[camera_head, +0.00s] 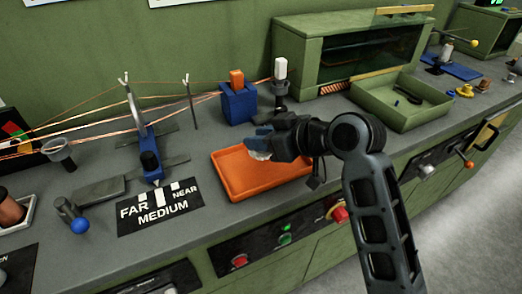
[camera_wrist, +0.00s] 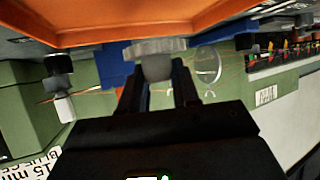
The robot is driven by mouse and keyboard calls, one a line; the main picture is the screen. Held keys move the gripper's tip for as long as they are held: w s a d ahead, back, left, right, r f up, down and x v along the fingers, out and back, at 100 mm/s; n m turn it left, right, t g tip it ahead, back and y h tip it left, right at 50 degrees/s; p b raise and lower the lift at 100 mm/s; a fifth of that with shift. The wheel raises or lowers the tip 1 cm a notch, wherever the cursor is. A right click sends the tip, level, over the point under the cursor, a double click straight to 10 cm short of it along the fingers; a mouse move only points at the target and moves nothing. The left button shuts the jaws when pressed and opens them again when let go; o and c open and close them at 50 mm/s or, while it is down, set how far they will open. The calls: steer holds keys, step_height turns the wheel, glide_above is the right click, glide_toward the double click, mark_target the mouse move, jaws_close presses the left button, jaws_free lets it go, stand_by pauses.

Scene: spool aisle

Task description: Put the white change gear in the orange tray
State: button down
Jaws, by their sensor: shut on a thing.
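The white change gear (camera_wrist: 150,47) is pinched at the fingertips of my gripper (camera_wrist: 158,72) in the wrist view. In the head view only a small pale part of the gear (camera_head: 258,156) shows below my gripper (camera_head: 262,142), which hides the rest. My gripper is shut on the gear. The orange tray (camera_head: 240,186) lies on the grey bench, and the gear appears over its back part. I cannot tell the exact height between them. The tray's orange edge (camera_wrist: 90,32) also spans the top of the wrist view. The visible tray floor is empty.
A blue block with an orange top (camera_head: 238,103) and a dark post with a white top (camera_head: 280,80) stand behind the tray. A green open bin (camera_head: 425,112) is at right.

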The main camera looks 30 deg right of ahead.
mark_target(261, 164)
steer(key=shift+f, duration=2)
steer(key=c, duration=0.8)
jaws_free()
steer(key=shift+f, duration=0.15)
steer(key=shift+r, duration=0.25)
steer(key=v, duration=1.2)
steer(key=shift+f, duration=0.1)
